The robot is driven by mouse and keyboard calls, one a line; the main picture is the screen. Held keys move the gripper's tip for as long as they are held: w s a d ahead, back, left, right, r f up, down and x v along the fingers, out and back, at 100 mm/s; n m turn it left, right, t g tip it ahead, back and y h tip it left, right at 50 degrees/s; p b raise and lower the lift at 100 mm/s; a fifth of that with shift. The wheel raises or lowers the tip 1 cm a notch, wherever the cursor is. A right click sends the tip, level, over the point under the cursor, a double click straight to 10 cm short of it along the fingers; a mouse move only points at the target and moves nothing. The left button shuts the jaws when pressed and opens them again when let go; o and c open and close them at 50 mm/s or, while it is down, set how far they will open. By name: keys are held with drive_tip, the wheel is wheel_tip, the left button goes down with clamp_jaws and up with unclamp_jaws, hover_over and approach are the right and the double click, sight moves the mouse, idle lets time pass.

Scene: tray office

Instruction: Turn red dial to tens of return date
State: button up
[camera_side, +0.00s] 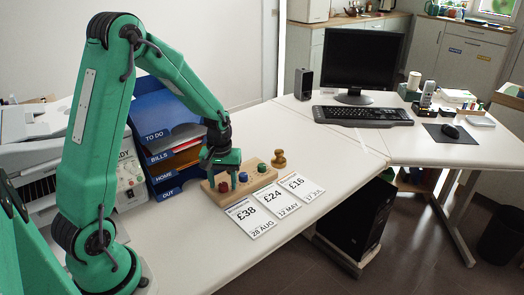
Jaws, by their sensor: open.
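A wooden block (253,184) on the white desk carries a red dial (223,187), a blue dial (243,177) and a green dial (262,168) in a row. My gripper (222,181) points down over the left end of the block, with its open fingers at the red dial. Whether they touch it cannot be told. The dial markings are too small to read. Three white cards lie in front of the block: a £38 card (248,214) marked 28 AUG, a £24 card (272,200) marked 12 MAY, and a £16 card (298,185) marked 17 JUL.
A wooden stamp (279,159) stands behind the block's right end. Blue letter trays (163,118) labelled TO DO, BILLS, HOME and OUT stand close behind my gripper. A keyboard (361,115) and monitor (362,62) are farther back. The desk right of the cards is clear.

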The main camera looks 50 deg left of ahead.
drive_tip(key=shift+f, duration=0.15)
drive_tip(key=shift+c, duration=0.2)
drive_tip(key=c, duration=1)
drive_tip(key=shift+m, duration=0.4)
drive_tip(key=m, duration=0.4)
drive_tip(key=shift+m, duration=2)
drive_tip(key=o, duration=1)
